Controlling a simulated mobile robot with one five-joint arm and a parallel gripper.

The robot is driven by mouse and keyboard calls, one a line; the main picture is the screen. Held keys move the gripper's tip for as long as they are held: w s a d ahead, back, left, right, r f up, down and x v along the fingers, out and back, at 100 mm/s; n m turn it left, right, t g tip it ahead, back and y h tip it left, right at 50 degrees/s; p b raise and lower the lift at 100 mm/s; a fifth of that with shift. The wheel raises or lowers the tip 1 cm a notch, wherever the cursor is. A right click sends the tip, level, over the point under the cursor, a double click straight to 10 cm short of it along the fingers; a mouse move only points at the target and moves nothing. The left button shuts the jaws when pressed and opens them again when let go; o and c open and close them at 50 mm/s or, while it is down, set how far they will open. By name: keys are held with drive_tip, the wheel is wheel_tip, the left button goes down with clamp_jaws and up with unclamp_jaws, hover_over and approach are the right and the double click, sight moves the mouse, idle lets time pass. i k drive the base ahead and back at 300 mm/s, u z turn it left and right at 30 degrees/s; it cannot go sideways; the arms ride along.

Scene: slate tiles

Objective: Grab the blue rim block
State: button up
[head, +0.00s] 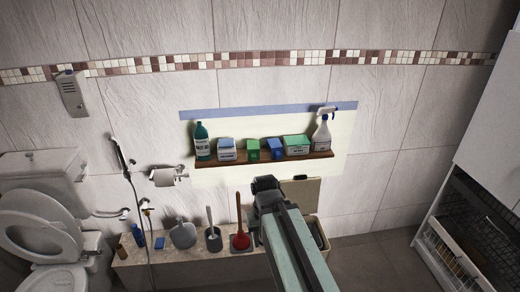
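A small blue block (275,150), which seems to be the blue rim block, stands on the brown wall shelf (262,160). It is between a small green block (253,149) on its left and a larger green and white box (296,146) on its right. My gripper (266,184) is dark and sits below the shelf in the picture, a little left of the blue block. It appears apart from the block. Its fingers are too small and dark to tell whether they are open.
The shelf also bears a green bottle (202,141), a blue and white box (226,150) and a spray bottle (322,132). Below, a ledge (150,262) holds a red plunger (241,239), a toilet brush (213,238) and bottles. A toilet (40,232) stands left.

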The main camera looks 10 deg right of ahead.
sight(276, 147)
drive_tip(key=u, duration=1.25)
drive_tip(key=i, duration=1.55)
drive_tip(key=z, duration=0.85)
